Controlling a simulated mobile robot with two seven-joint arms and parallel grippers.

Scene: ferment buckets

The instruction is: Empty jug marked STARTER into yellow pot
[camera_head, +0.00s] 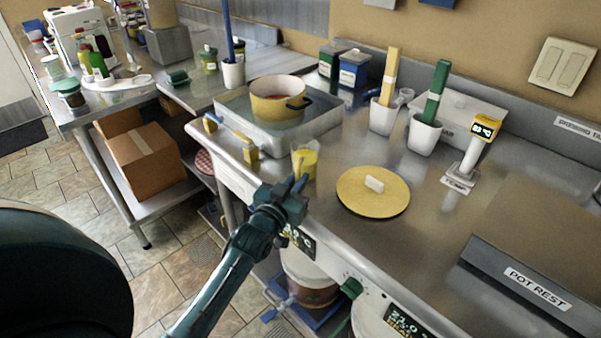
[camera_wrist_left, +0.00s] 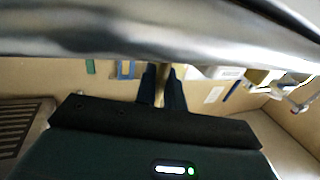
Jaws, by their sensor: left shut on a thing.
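A small clear jug (camera_head: 304,160) with yellow contents is at the counter's front edge. I cannot read a mark on it. My left gripper (camera_head: 298,184) is at the jug's near side, shut on it. In the left wrist view, the dark fingers (camera_wrist_left: 162,92) close around a narrow tan strip, seemingly the jug's handle. The jug looks about upright; I cannot tell whether it touches the counter. My right gripper is not in view.
A yellow lid (camera_head: 358,202) with a pale knob lies on the counter right of the jug. White cups (camera_head: 383,118) with upright coloured sticks, a yellow-topped display stand (camera_head: 470,160) and a POT REST slab (camera_head: 530,270) are farther right. Bare counter lies between lid and stand.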

